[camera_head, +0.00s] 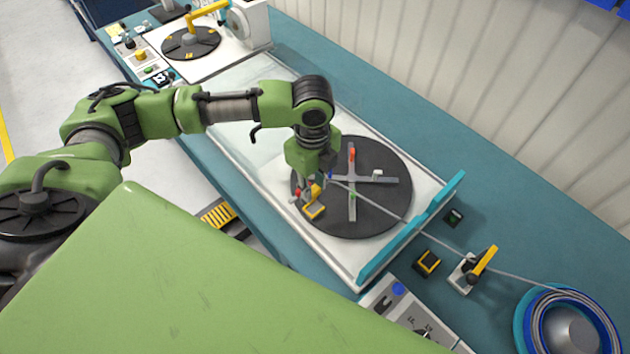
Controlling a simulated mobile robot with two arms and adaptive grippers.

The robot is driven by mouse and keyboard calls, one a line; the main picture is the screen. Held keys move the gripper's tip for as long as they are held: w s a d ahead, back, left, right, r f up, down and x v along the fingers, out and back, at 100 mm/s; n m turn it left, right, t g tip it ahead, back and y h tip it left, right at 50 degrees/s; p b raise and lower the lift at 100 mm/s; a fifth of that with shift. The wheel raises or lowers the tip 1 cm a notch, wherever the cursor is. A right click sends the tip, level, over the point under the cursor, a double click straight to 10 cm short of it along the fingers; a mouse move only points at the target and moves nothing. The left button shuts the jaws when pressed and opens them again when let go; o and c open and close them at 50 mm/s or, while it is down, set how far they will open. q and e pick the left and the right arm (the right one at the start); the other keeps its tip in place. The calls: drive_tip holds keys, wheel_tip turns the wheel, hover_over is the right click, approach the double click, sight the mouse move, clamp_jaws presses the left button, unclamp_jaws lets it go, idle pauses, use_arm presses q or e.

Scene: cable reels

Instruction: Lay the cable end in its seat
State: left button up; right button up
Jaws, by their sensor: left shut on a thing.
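My left gripper (308,188) points down over the left part of a dark round turntable (385,215). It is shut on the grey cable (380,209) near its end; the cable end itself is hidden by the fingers. The cable runs from the gripper across the disc to the lower right. A grey cross (352,190) with small red, white and green pieces lies on the disc. A yellow and black block (314,207) sits at the disc's left edge, just below the fingers. I cannot tell which part is the seat, or whether the cable touches it. My right gripper is out of view.
The cable passes a teal barrier (412,238) and a yellow-handled clamp (472,270) to a blue cable coil (568,322). A yellow-topped black box (427,262) stands near the clamp. A control panel (408,318) is at the front. A second disc (191,43) is at the back.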

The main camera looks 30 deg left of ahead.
sight(314, 204)
use_arm(q)
drive_tip(key=shift+w, duration=0.15)
drive_tip(key=shift+f+m, duration=0.25)
drive_tip(key=shift+m, duration=0.15)
drive_tip(key=shift+f+b, duration=0.55)
drive_tip(key=shift+b, duration=0.25)
wheel_tip(314, 204, down, 3)
drive_tip(key=b, duration=0.4)
drive_tip(key=shift+f, duration=0.3)
drive_tip(key=shift+f, duration=0.15)
